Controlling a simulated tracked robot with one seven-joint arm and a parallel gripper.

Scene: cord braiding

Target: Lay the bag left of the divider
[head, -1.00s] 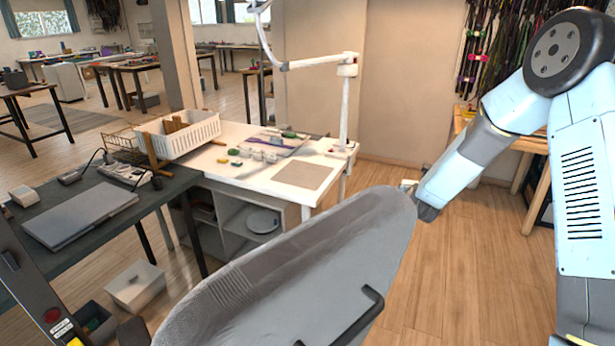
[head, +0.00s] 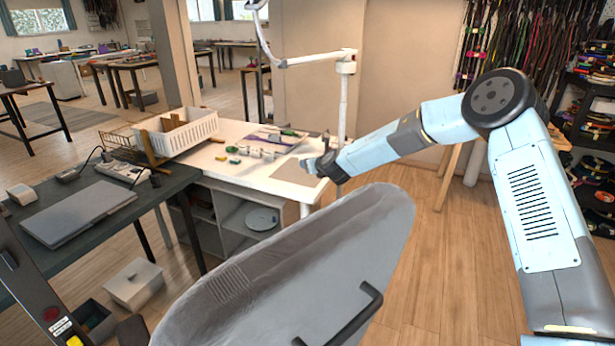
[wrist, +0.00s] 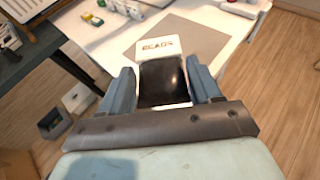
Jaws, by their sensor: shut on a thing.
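My gripper (wrist: 163,84) is shut on a bag (wrist: 163,77) with dark contents and a white top marked BEADS. The bag sits between the two blue-grey fingers, above the front of the white table. In the head view my gripper (head: 318,166) is over the right part of the table, by the beige mat; the bag barely shows there. A white slotted crate (head: 193,136) stands at the table's left end. Brown upright pieces (head: 172,122) show inside it; I cannot tell whether one is the divider. The crate's floor is hidden.
The white table (head: 222,170) holds small coloured items and jars behind the mat (head: 293,174). A lamp post (head: 344,110) rises at its right end. A wire basket (head: 122,137) is beside the crate. A dark desk with a laptop (head: 80,212) is at left.

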